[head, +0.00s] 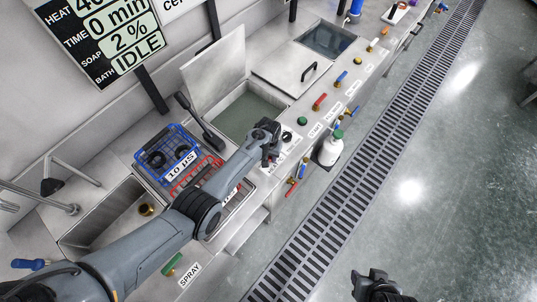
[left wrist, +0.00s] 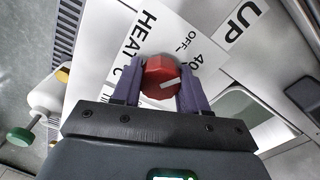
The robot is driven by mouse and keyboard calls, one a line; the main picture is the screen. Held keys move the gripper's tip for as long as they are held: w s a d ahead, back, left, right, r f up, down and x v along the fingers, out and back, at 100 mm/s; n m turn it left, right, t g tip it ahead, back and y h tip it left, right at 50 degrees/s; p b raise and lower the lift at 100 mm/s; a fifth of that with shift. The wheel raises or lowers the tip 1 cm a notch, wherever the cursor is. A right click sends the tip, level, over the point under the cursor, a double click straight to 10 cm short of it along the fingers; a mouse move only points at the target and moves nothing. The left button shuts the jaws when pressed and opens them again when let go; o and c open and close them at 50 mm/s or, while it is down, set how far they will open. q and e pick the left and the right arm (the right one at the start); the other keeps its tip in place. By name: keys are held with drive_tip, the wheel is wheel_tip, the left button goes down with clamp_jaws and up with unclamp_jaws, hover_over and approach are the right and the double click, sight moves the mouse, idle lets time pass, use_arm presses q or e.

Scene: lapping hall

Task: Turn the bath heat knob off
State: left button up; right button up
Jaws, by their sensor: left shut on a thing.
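The bath heat knob is a red faceted knob (left wrist: 160,76) with a white pointer line, in the left wrist view. It sits on a white label reading "HEAT C", with "OFF" and "40" printed near it. The pointer line points to the right in that view, away from "OFF". My left gripper (left wrist: 153,88) is shut on the knob, a purple finger on each side. In the head view my left gripper (head: 270,150) is at the counter's front edge and hides the knob. My right gripper (head: 375,287) is at the bottom, away from the counter; its jaws are unclear.
A display (head: 98,38) reads "BATH IDLE", its heat value cut off. Blue (head: 163,133) and red (head: 188,189) baskets stand left of the open bath (head: 243,113). Nearby are a black dial (head: 287,137), a green button (head: 302,121) and a white bottle (head: 329,149). The floor right is clear.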

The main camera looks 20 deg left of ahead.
use_arm(q)
drive_tip(key=shift+n, duration=2.2)
drive_tip(key=o, duration=1.1)
drive_tip(key=shift+c, duration=0.2)
drive_tip(key=shift+p, duration=0.3)
wheel_tip(320, 180, up, 9)
drive_tip(key=p, duration=0.3)
drive_tip(key=shift+r, duration=0.1)
drive_tip(key=shift+r+p, duration=0.35)
drive_tip(key=shift+r, duration=0.4)
